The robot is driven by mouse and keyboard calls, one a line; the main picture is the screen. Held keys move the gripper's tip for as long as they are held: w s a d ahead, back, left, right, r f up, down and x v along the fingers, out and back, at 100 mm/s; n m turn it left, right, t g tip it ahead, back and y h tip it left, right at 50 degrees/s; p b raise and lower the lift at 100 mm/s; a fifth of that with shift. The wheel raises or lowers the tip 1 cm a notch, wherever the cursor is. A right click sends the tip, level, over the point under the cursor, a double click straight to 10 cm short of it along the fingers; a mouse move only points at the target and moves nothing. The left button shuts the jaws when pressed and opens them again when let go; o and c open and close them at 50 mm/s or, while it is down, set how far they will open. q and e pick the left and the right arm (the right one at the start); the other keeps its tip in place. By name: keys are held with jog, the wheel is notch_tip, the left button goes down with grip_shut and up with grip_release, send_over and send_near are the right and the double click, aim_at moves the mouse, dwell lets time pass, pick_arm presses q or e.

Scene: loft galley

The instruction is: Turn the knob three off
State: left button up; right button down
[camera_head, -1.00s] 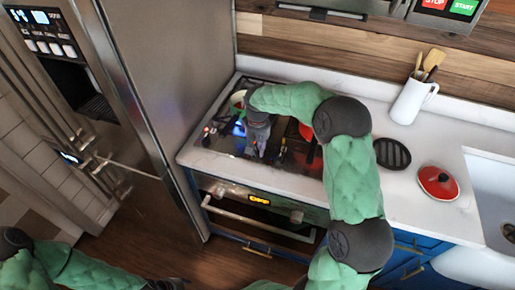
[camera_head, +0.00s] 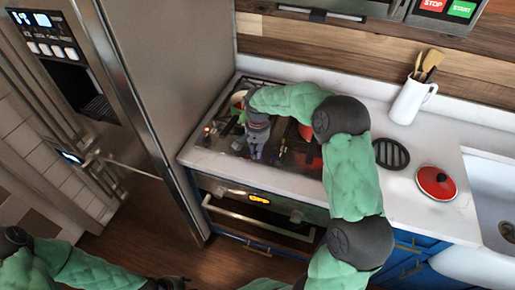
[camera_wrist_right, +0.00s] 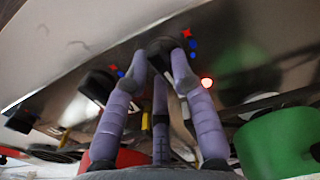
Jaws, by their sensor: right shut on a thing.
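The cooktop (camera_head: 222,160) is set into the white counter, with knobs and small lights along its front. My right gripper (camera_head: 254,150) reaches down over the cooktop's front part in the head view and hides what is under it. In the right wrist view my right gripper (camera_wrist_right: 160,62) has its purple-grey fingers shut around a dark knob (camera_wrist_right: 158,45), which they partly cover. Another dark knob (camera_wrist_right: 97,86) stands to the left, apart from the fingers. I cannot read any knob's number or setting. My left arm shows at the bottom left, but its fingertips are out of frame.
A green pot (camera_wrist_right: 275,143) and a red pot (camera_wrist_right: 125,157) stand close to the fingers. A steel fridge (camera_head: 190,70) rises left of the cooktop. On the counter lie a black trivet (camera_head: 391,153) and a red lid (camera_head: 437,183); a white utensil jug (camera_head: 411,103) stands behind.

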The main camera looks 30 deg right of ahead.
jog(key=shift+m, duration=0.5)
jog(key=c, duration=1)
grip_release()
jog(key=shift+c, duration=0.2)
notch_tip(320, 180, up, 12)
